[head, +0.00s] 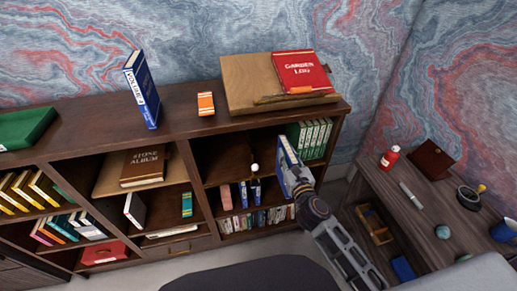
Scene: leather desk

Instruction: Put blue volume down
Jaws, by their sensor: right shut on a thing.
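My right gripper (299,180) reaches in from the lower right and is shut on a blue book (287,153). The book is tilted, with a pale side showing, in front of the right upper compartment of the bookcase. The gripper covers its lower end, so I cannot tell whether it touches the shelf. Another blue book (142,90) with white lettering stands upright on the bookcase top (185,119), left of the middle. My left gripper is not in view.
A red book (302,71) lies on a wooden board (247,84) on the bookcase top. Green-spined books (311,137) stand right of the held book. A small orange book (206,104) sits on top. A side desk (408,207) stands at right with a red bottle (390,157).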

